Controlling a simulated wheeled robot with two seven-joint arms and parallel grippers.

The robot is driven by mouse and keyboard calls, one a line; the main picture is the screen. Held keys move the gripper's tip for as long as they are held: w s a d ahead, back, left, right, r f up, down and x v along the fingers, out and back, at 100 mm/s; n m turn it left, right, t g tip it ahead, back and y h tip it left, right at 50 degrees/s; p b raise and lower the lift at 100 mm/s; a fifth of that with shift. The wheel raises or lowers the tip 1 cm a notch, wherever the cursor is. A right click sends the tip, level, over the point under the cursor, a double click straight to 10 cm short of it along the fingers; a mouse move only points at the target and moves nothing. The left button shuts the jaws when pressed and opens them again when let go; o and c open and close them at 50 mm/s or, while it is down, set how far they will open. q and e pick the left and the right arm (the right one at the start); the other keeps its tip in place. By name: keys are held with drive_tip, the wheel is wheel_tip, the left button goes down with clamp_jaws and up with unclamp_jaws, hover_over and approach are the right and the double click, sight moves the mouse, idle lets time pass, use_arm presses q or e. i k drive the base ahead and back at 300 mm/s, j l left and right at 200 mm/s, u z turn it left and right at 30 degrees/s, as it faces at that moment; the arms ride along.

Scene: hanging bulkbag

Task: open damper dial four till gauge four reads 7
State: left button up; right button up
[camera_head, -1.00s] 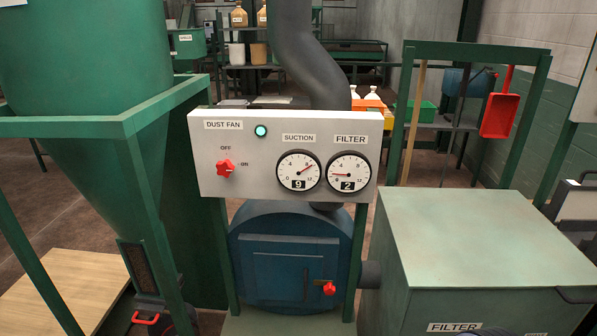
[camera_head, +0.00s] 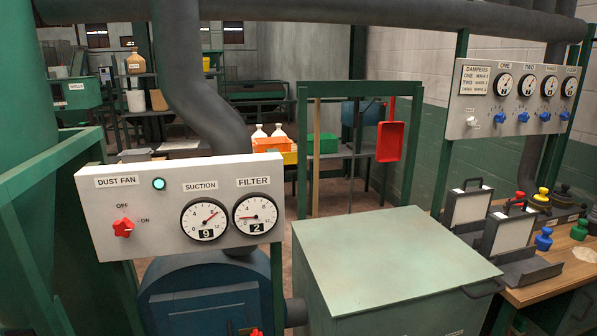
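The damper panel (camera_head: 483,124) is at the upper right, a light grey board with a row of gauges labelled from ONE and blue dials under them. The rightmost gauge, gauge four (camera_head: 569,87), is near the board's right end; its reading is too small to tell. The rightmost blue dial, damper dial four (camera_head: 564,116), is just below it. A DAMPERS notice (camera_head: 476,80) is at the board's left, its mark numbers not clearly legible. Neither of my grippers is in view.
The dust fan panel (camera_head: 160,240) stands at left, its lamp (camera_head: 158,184) lit, showing SUCTION 9 and FILTER 2. A green filter box (camera_head: 400,255) is at centre front. A wooden bench (camera_head: 545,290) with black stands and coloured-top items is below the damper panel.

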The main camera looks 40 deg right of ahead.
sight(566, 116)
drive_tip(key=z, duration=2.45)
